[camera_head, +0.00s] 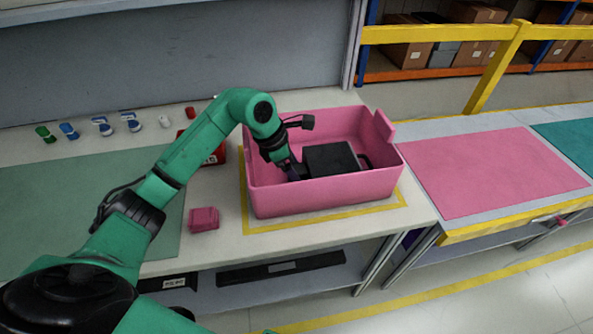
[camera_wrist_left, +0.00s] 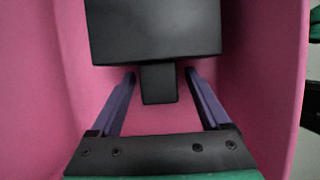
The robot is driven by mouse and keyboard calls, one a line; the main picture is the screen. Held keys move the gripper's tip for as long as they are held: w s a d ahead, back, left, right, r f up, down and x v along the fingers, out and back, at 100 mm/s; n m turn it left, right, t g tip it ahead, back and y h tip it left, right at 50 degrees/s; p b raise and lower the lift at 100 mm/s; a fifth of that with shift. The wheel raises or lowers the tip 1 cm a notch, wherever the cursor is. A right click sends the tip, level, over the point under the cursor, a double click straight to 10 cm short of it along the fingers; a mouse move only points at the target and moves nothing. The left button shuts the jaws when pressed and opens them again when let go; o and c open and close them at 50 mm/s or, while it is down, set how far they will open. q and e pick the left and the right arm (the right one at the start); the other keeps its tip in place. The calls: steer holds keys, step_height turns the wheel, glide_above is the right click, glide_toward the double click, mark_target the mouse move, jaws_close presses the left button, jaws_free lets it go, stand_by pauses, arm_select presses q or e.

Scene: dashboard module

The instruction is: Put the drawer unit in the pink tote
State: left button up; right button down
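The drawer unit (camera_head: 332,158), a black box, is inside the pink tote (camera_head: 325,192), toward its right part. In the left wrist view the drawer unit (camera_wrist_left: 153,30) shows its dark face with a short black tab sticking out toward my gripper. My left gripper (camera_head: 293,172) reaches down into the tote at the left of the unit. In the wrist view its purple fingers (camera_wrist_left: 159,76) stand apart, one on each side of the tab, with a gap on both sides. The tote's near wall hides the unit's base. My right gripper is out of view.
The tote stands on the bench within a yellow taped outline. A small pink block (camera_head: 203,219) lies left of it, and a red box (camera_head: 215,155) stands behind my arm. Several small items line the back. A pink mat (camera_head: 493,170) lies clear on the right table.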

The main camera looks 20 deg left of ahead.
arm_select(q)
steer(key=b+v, duration=0.1)
steer(key=v, duration=1.1)
steer(key=shift+d+r, duration=0.1)
